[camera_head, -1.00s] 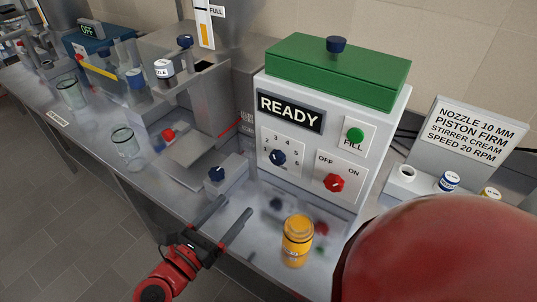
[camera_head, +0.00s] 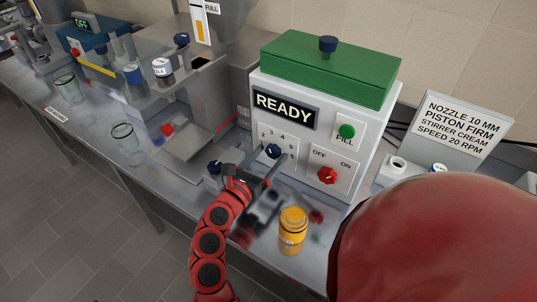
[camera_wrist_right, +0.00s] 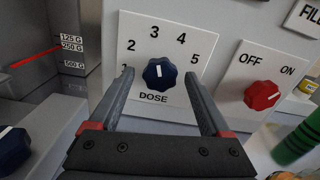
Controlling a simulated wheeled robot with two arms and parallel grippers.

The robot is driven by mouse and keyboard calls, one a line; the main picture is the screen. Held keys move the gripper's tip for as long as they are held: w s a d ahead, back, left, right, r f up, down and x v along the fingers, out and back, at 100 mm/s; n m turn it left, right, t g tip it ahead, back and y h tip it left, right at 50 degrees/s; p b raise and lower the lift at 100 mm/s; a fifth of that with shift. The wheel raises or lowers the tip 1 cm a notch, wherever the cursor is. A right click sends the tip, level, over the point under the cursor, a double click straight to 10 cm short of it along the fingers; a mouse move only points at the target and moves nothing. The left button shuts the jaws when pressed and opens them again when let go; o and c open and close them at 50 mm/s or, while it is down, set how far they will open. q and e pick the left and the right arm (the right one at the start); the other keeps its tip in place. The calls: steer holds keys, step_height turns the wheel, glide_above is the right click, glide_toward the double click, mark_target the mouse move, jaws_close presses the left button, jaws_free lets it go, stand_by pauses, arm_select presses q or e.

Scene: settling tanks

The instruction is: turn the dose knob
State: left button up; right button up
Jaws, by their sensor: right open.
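The dose knob (camera_head: 273,151) is dark blue with a white mark, on a white plate numbered 1 to 5 on the machine's front. In the right wrist view the dose knob (camera_wrist_right: 159,75) has its mark pointing up, roughly at 3. My right gripper (camera_head: 270,161) is open in front of the plate. In the wrist view the fingers of my right gripper (camera_wrist_right: 161,79) lie on either side of the knob, with visible gaps. I cannot tell whether the tips reach past the knob's face. My left gripper is not in view.
A red OFF/ON knob (camera_head: 327,175) and a green FILL button (camera_head: 347,131) sit right of the dose plate. The display (camera_head: 285,108) reads READY. An orange jar (camera_head: 292,230) stands below on the steel bench. Another blue knob (camera_wrist_right: 12,146) is at lower left.

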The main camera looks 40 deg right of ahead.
steer(key=shift+d, duration=0.1)
jaws_close()
stand_by(0.4)
steer(key=shift+f, duration=0.1)
steer(key=shift+f+n+b, duration=0.1)
steer(key=shift+n+b, duration=0.35)
steer(key=shift+n, duration=0.85)
steer(key=n, duration=0.2)
steer(key=shift+n, duration=0.4)
steer(key=shift+n+p, duration=0.35)
steer(key=shift+n, duration=0.75)
